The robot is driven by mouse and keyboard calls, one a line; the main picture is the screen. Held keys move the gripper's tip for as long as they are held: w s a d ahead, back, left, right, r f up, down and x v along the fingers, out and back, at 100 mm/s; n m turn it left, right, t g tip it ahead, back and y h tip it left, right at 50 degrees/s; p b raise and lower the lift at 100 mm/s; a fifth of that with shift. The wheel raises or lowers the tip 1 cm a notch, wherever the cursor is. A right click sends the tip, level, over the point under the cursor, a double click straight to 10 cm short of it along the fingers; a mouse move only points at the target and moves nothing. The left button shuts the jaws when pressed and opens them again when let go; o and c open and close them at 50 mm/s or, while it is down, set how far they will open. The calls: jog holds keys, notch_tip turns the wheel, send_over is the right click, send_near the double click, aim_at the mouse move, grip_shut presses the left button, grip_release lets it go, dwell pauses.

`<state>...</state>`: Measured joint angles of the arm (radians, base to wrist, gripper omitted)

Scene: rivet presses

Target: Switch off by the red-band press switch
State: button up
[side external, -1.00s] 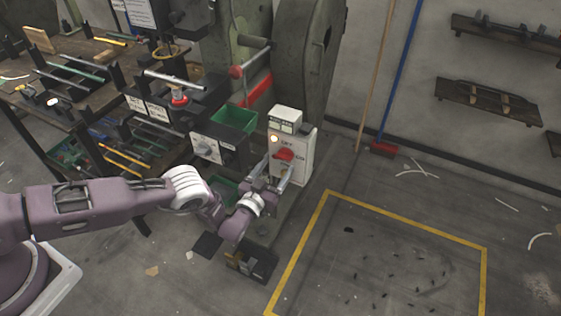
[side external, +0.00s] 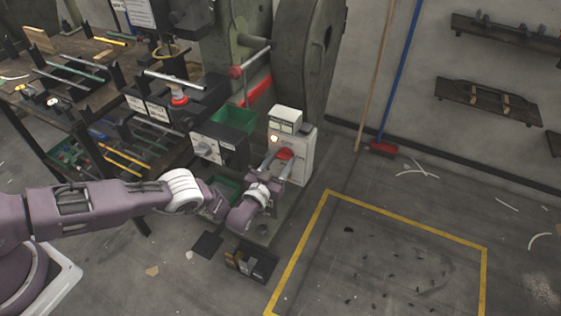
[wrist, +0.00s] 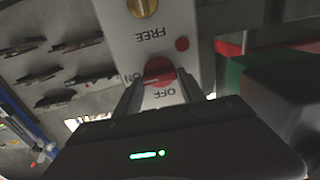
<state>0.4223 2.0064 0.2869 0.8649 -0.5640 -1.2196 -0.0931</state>
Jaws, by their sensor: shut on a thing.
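The switch box (side external: 300,165) is a pale upright box at the foot of the large press, with a red rotary knob (side external: 285,154) on its face. In the wrist view the red knob (wrist: 160,69) has a pale mark on its left, toward ON. The labels FREE, ON and OFF appear upside down around it. My gripper (side external: 276,159) is at the box face, and its fingers (wrist: 161,86) straddle the knob in the wrist view, shut on it. The fingers partly hide the knob's sides. The press (side external: 320,55) has a red band (side external: 257,90) low beside it.
A grey control box (side external: 218,150) and a green bin (side external: 233,118) stand just left of the switch box. A tool bench (side external: 75,65) is at the left. A small dark block (side external: 252,262) lies on the floor below my wrist. Floor inside the yellow lines (side external: 405,215) holds only small debris.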

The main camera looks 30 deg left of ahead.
jog(key=shift+n, duration=0.3)
jog(key=n, duration=0.4)
jog(key=shift+a, duration=0.1)
jog(key=n, duration=0.4)
jog(key=shift+n, duration=0.3)
jog(key=n, duration=0.4)
jog(key=shift+a+f, duration=0.1)
jog(key=n, duration=0.4)
jog(key=shift+f, duration=0.1)
jog(key=shift+n, duration=0.5)
jog(key=o, duration=1.4)
jog(key=shift+c, duration=0.2)
